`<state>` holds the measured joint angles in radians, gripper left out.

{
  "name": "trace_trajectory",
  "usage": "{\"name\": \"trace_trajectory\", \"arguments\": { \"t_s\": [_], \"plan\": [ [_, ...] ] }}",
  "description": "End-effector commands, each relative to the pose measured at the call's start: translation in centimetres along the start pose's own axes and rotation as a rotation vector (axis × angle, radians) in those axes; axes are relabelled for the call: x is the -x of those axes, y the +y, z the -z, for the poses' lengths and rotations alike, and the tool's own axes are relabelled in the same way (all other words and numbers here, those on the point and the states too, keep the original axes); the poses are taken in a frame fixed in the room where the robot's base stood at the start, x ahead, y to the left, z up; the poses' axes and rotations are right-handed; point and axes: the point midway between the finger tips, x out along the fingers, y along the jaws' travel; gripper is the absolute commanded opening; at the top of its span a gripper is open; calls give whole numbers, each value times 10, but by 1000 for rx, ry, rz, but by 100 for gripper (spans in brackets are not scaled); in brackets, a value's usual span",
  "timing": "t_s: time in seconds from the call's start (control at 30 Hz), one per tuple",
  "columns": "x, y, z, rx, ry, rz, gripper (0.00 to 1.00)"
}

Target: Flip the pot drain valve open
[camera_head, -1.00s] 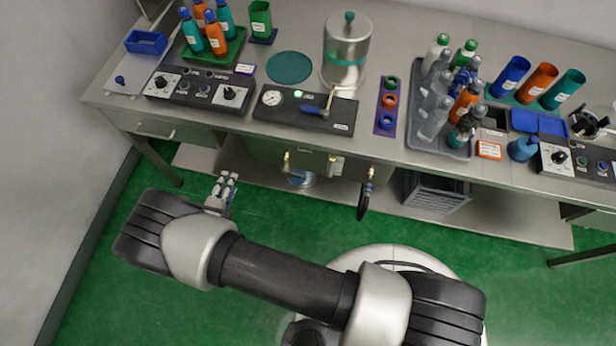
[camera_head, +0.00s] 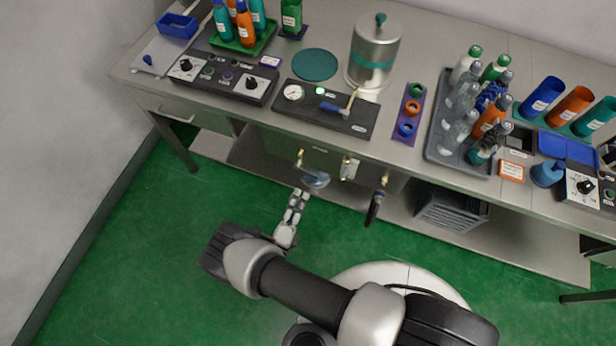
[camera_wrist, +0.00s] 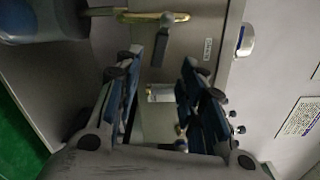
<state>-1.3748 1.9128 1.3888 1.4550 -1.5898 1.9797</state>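Brass valve fittings hang under the bench front, one at the left (camera_head: 300,158), one in the middle (camera_head: 347,168) and one at the right (camera_head: 384,180). I cannot tell which is the pot drain valve. A steel pot (camera_head: 374,60) with a teal band stands on the bench. A brass fitting (camera_wrist: 155,17) lies beyond the tips, and a pale metal cylinder (camera_wrist: 160,93) shows between the fingers.
A control panel (camera_head: 300,112) with gauge and blue-handled lever (camera_head: 335,108) lies on the bench above. A dark crate (camera_head: 450,208) stands on the lower shelf (camera_head: 520,240). A dark hose (camera_head: 374,208) hangs at the right.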

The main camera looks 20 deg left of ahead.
Motion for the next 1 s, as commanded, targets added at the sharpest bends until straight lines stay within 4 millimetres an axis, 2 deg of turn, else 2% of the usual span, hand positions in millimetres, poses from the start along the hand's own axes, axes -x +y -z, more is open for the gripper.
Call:
{"name": "trace_trajectory", "arguments": {
  "t_s": [0.03,0.2,0.43,0.6,0.87,1.0],
  "plan": [
    [-13,1,2,0,8,2,37],
    [-49,1,2,0,5,2,37],
    [-82,1,1,1,3,1,37],
    [-91,0,1,1,1,0,37],
    [-92,0,0,1,0,-1,37],
    [-92,0,0,1,0,-1,28]
  ]
}}
